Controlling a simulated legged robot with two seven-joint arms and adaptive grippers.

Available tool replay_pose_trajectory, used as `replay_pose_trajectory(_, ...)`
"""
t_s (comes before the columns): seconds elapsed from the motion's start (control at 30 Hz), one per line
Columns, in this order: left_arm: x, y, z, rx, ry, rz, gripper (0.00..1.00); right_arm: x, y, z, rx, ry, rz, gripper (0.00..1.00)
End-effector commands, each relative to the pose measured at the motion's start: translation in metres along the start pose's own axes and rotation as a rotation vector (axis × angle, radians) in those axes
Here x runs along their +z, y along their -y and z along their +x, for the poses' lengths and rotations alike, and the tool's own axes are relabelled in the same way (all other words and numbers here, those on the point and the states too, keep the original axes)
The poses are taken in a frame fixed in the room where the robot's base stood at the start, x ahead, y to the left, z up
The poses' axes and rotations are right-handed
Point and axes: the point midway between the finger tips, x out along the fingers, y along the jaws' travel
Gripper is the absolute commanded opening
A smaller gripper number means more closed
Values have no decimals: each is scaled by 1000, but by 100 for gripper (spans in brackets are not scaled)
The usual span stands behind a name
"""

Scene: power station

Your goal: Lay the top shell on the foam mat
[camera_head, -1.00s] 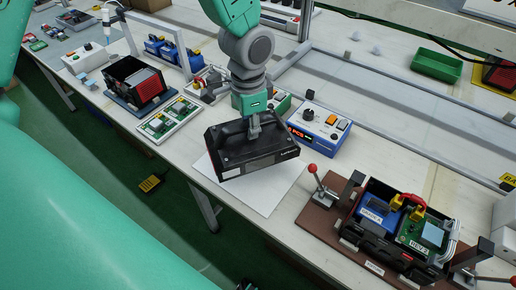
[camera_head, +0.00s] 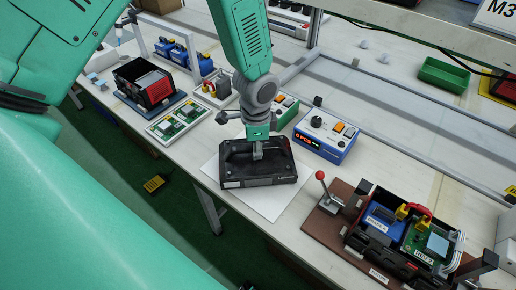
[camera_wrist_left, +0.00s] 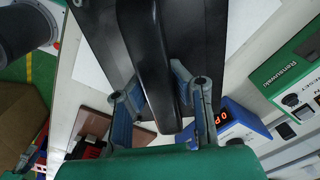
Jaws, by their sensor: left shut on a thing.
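The top shell (camera_head: 240,172) is a black cover with a raised handle bar. It sits over the white foam mat (camera_head: 272,205), and the mat shows around its front and right sides. I cannot tell whether the shell touches the mat. My left gripper (camera_head: 258,154) is above the shell and shut on its handle. In the left wrist view the two grey-blue fingers (camera_wrist_left: 158,100) stand on either side of the black handle (camera_wrist_left: 150,60). My right gripper is not in view.
A blue power unit (camera_head: 325,140) stands right of the mat. A brown fixture (camera_head: 322,222) with a red-knobbed lever and an open black housing (camera_head: 375,235) is at the right front. Green boards (camera_head: 178,122) lie left. A green bin (camera_head: 443,74) is at the back right.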

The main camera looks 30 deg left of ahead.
Motion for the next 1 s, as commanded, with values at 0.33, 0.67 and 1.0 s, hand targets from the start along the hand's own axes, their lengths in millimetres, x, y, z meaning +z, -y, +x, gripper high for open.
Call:
replay_pose_trajectory(0.33,-4,-3,-3,-5,2,0,35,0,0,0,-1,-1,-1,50)
replay_pose_trajectory(0.67,-3,-1,-15,-5,-2,-1,35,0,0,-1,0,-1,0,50)
replay_pose_trajectory(1.0,-3,-1,-85,-5,-4,-1,35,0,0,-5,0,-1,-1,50)
